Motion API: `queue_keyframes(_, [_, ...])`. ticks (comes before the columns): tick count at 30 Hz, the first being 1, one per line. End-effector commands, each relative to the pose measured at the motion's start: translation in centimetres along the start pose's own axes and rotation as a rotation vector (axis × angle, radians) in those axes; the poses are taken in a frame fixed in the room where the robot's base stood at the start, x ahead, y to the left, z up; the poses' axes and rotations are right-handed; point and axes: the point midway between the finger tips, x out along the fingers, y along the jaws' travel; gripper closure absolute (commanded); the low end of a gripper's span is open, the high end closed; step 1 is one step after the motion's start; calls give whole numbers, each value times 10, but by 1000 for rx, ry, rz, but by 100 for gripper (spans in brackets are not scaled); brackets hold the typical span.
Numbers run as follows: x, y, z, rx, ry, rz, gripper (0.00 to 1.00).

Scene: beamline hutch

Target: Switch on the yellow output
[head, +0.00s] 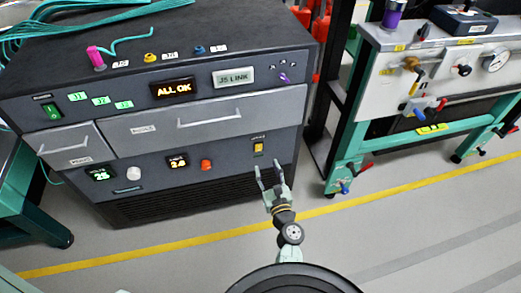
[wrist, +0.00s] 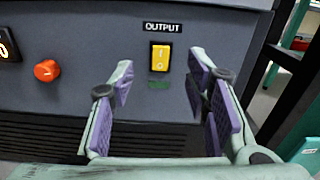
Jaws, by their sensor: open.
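The yellow output switch (head: 258,147) is a small rocker at the lower right of the dark cabinet front. In the wrist view the yellow switch (wrist: 160,57) sits under an "OUTPUT" label (wrist: 163,28), with marks on its upper and lower halves. I cannot tell which half is pressed in. A dark green strip (wrist: 159,86) below it looks unlit. My gripper (head: 270,172) is open and empty in front of the panel, just below the switch. In the wrist view its purple-padded fingers (wrist: 161,82) stand either side of the switch's line, apart from it.
An orange knob (head: 206,164) and a "24" display (head: 178,162) are left of the switch. Two drawers (head: 200,107) lie above, shut. A vent grille (head: 190,195) is below. A teal-legged bench (head: 343,150) stands to the right. The floor in front is clear.

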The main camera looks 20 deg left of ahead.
Motion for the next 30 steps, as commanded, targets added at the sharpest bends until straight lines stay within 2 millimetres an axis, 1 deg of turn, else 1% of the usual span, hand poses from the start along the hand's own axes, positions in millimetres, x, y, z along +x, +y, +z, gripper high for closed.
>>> queue_keyframes(2, [-2, -1, -7, 53, 9, -9, 57])
queue_keyframes(5, [6, -1, -8, 66, 8, -11, 57])
queue_keyframes(8, [22, -2, -6, 64, 7, -11, 57])
queue_keyframes(15, [68, -2, -6, 62, 6, -9, 57])
queue_keyframes(18, [84, -2, -7, 61, 7, -11, 57])
queue_keyframes(21, [95, -2, -8, 61, 7, -11, 57])
queue_keyframes(25, [102, -2, -9, 60, 8, -10, 57])
queue_keyframes(30, [104, -2, -9, 59, 8, -11, 57])
